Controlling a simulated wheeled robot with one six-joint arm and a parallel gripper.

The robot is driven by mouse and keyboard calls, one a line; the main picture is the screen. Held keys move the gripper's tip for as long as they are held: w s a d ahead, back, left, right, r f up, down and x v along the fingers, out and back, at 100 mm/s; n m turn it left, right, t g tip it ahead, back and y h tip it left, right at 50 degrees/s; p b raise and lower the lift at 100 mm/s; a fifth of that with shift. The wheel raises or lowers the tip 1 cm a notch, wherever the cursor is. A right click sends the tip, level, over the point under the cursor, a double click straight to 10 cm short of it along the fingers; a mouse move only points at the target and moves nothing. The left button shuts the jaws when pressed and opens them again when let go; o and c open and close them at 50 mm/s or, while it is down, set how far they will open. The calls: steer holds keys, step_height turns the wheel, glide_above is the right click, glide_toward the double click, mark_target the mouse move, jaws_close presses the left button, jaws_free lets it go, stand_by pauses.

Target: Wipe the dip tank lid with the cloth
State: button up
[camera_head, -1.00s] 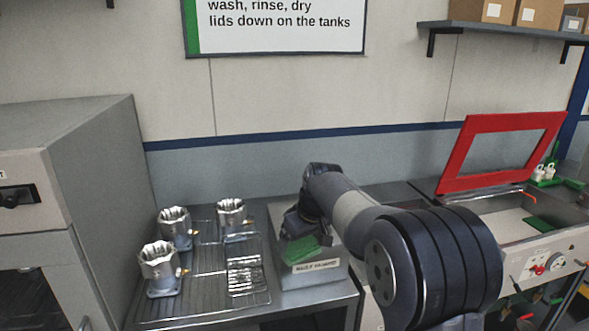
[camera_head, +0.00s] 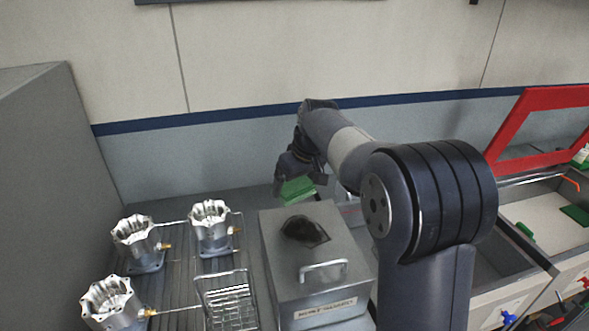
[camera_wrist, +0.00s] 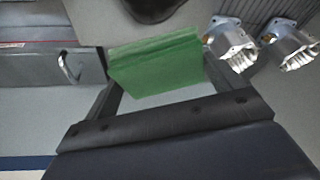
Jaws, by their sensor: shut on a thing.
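The dip tank lid (camera_head: 284,258) is the flat grey metal top of a box on the bench, with a bar handle (camera_head: 323,269) near its front edge. A dark patch (camera_head: 305,231) lies on the lid behind the handle; its edge also shows at the top of the wrist view (camera_wrist: 152,8). My gripper (camera_head: 298,182) is shut on the green cloth (camera_head: 297,191), beyond the lid's back edge and apart from the patch. The cloth spans between the fingers in the wrist view (camera_wrist: 158,62). A label on the tank's front is too blurred to read.
Several machined housings (camera_head: 211,228) stand on a wire rack (camera_head: 180,288) left of the tank, with a wire basket (camera_head: 228,300) beside it. A tank with a raised red-framed lid (camera_head: 512,122) is at right. The wall stands close behind my gripper.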

steer(key=shift+f+b, duration=2.5)
steer(key=shift+f, duration=0.45)
steer(key=shift+f+b, duration=0.65)
steer(key=shift+f, duration=0.3)
steer(key=shift+s, duration=0.15)
